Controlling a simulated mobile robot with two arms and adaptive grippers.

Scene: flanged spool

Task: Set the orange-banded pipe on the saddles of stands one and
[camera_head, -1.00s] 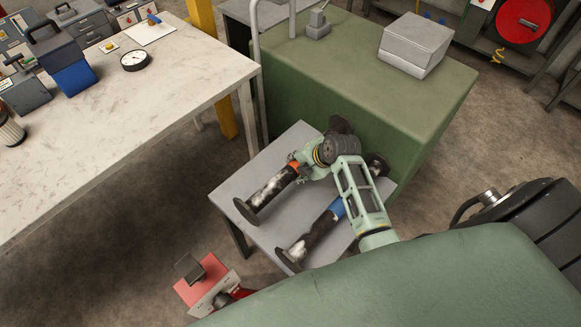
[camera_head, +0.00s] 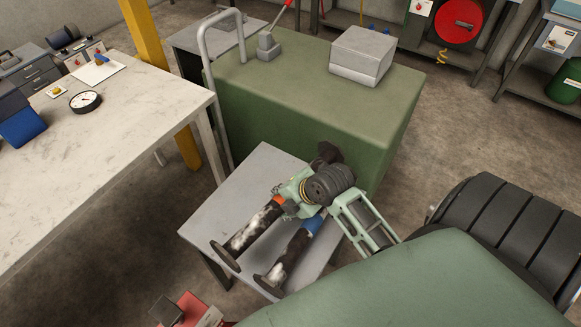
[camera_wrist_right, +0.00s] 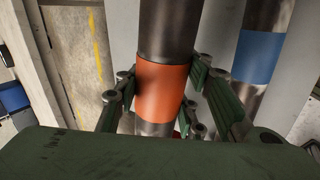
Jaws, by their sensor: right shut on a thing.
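The orange-banded pipe (camera_head: 251,236) is a dark, worn spool with a flange at each end, lying along the small grey table. Its orange band shows between the fingers of my right gripper (camera_wrist_right: 161,98) in the right wrist view. That gripper is shut on the pipe at the band. In the head view my right gripper and wrist (camera_head: 290,196) cover the pipe's middle. A blue-banded pipe (camera_head: 290,254) lies beside it to the right; its blue band also shows in the right wrist view (camera_wrist_right: 257,57). I cannot tell whether the held pipe touches the table. No saddle stands are clearly seen.
The grey table (camera_head: 215,208) stands against a green cabinet (camera_head: 300,95) with a grey box (camera_head: 361,55) on top. A pale workbench (camera_head: 60,150) with a gauge (camera_head: 85,101) is at left. A red object (camera_head: 188,310) is at the bottom.

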